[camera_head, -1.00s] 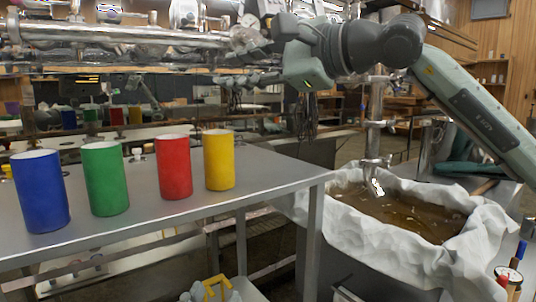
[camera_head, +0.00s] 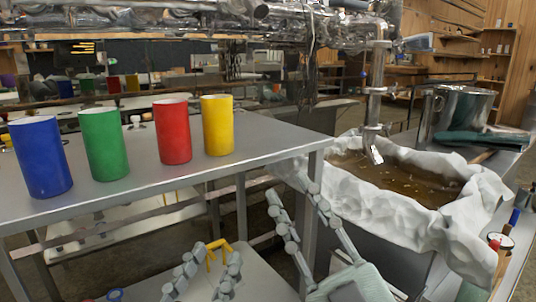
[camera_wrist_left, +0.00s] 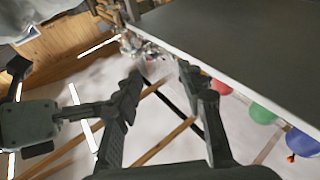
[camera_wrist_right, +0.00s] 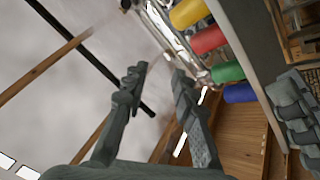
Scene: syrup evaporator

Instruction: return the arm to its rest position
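My right gripper (camera_head: 297,192) hangs empty in front of the table's near right corner in the head view, its two fingers apart. It also shows open in the right wrist view (camera_wrist_right: 160,72). My left gripper (camera_head: 212,260) is low at the bottom of the head view, below the tabletop, with its fingers apart. In the left wrist view its fingers (camera_wrist_left: 160,72) are open with nothing between them. Neither gripper touches a cup or the pan. The upper arm links are mostly out of the head view.
Blue (camera_head: 41,158), green (camera_head: 105,145), red (camera_head: 173,132) and yellow (camera_head: 217,126) cylinders stand upright on the steel table (camera_head: 270,140). A cloth-lined pan (camera_head: 370,207) of brown liquid sits right, under a metal spout (camera_head: 374,100). A steel pot (camera_head: 462,110) stands behind it.

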